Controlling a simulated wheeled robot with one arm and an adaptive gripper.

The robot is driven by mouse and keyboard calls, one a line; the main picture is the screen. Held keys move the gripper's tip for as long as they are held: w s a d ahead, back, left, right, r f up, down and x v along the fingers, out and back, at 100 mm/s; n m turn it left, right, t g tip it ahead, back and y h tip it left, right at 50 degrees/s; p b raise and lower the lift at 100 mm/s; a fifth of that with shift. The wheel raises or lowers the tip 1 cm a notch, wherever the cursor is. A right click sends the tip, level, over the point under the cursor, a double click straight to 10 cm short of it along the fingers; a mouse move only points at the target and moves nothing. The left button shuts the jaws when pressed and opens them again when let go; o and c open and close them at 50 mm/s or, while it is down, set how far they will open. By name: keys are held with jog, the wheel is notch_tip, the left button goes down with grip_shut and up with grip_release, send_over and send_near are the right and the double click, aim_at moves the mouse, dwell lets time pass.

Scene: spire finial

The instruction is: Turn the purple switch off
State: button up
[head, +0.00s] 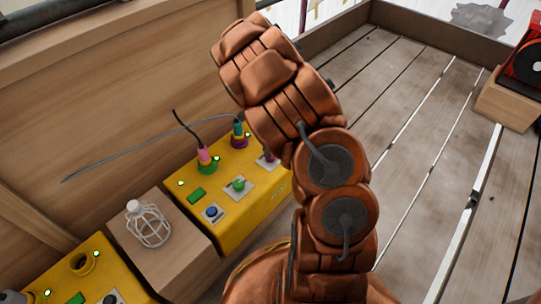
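A yellow control box (228,225) stands by the wooden wall at left centre. The purple switch (269,159) is on a pale plate at the box's right end. My arm covers part of that end, and I cannot tell the switch's position. A green switch (238,184) and a blue switch (212,212) are in the same row. Behind them, a teal plug (237,128) sits at a purple socket and a pink plug (203,154) at a green socket. Small green lights glow on the box. My arm rises over the floor, but I cannot make out its gripper.
A caged lamp (148,225) rests on a wooden block (180,258) left of the box. Another yellow box (98,266) is at lower left. A red device (526,55) sits on a wooden block at far right. The plank floor (430,140) is mostly clear.

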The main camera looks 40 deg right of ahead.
notch_tip(320, 180, down, 5)
jog(key=shift+d+b, duration=0.1)
jog(key=shift+b, duration=0.65)
jog(key=shift+c, duration=0.2)
jog(key=c, duration=1.1)
